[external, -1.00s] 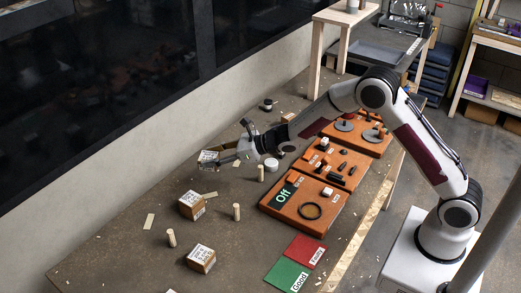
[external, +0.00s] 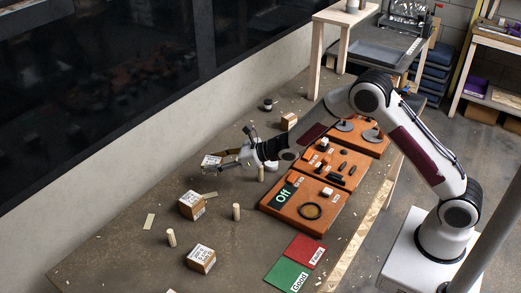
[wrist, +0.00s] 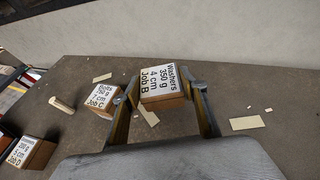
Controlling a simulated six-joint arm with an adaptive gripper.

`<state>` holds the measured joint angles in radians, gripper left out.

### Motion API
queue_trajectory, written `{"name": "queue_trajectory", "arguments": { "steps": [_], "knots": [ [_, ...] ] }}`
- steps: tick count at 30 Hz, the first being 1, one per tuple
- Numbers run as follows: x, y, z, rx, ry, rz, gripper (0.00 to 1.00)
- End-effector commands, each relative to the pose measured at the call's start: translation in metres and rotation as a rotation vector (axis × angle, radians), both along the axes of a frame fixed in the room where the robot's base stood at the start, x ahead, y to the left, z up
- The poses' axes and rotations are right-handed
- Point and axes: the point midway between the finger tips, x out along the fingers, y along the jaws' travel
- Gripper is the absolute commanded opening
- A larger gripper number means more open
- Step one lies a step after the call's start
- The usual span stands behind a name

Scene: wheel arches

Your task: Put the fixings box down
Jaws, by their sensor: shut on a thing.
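The fixings box in my gripper is a small wood-coloured box (wrist: 162,98) with a white label reading "Washers 350 g 4 cm Job B". It also shows at the gripper's end in the external view (external: 211,161). My gripper (wrist: 165,90) is shut on it, with one finger on each side; in the external view the gripper (external: 225,160) reaches left over the bench. The box is near the bench top, but I cannot tell whether its underside touches. The "Bolts 750 g 7 cm Job C" box (wrist: 102,100) stands to its left in the wrist view.
Two labelled boxes (external: 191,206) (external: 201,259) stand on the bench (external: 130,250), among upright wooden pegs (external: 236,212). Another box (external: 288,121) stands farther back. Orange trays (external: 304,205) and green and red mats (external: 287,275) lie to the right. Thin wood pieces lie about.

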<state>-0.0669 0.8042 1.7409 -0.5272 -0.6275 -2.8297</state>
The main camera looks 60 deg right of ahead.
Motion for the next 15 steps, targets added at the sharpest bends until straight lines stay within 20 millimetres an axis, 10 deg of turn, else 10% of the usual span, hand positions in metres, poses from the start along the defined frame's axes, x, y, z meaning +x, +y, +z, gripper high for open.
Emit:
{"name": "queue_trajectory", "arguments": {
  "steps": [15],
  "knots": [
    [0.001, 0.0, -0.039, 0.002, -0.004, 0.0, 0.11]
  ]
}}
